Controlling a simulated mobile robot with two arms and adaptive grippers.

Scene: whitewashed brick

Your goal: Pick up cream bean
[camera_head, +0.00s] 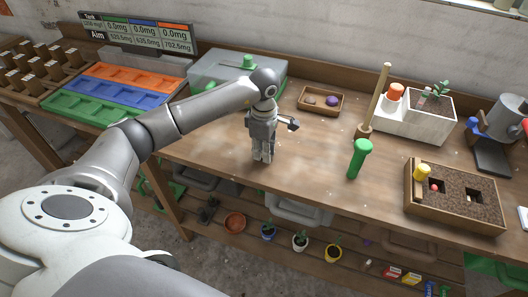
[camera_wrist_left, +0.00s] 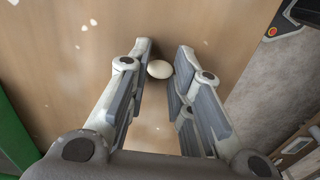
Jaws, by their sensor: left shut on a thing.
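The cream bean (camera_wrist_left: 160,69) is a small pale oval that shows between the fingertips of my left gripper (camera_wrist_left: 161,70) in the left wrist view. The fingers touch it from both sides, and brown wood lies behind it. In the head view my left gripper (camera_head: 263,158) points down over the middle of the workbench, and the bean is hidden there. My right gripper is not in view.
A small wooden tray (camera_head: 334,109) holding a brown and a purple bean stands behind. A green tool (camera_head: 359,158), a white planter (camera_head: 433,133) and a soil box (camera_head: 487,222) stand to the right. Coloured trays (camera_head: 128,90) lie left. The bench is clear around my gripper.

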